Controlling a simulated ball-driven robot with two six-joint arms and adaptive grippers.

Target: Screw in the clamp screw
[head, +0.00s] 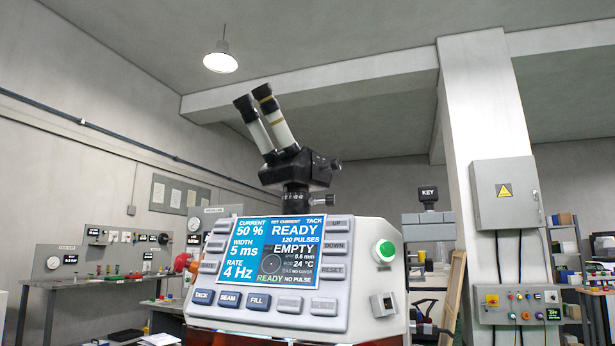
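A machine with a sloped control panel (335,306) stands close in front of me. Its lit screen (262,253) reads READY, EMPTY and 120 PULSES. A microscope head with two eyepieces (268,122) rises on a post above the panel, with small black knobs (335,164) at its right side. I cannot pick out a clamp screw for certain. Neither of my grippers shows in this view.
A green button (385,251) sits on the machine's right side. A pillar (492,110) with an electrical cabinet (505,192) and a switch box (518,304) stands at right. A workbench (85,284) lines the left wall.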

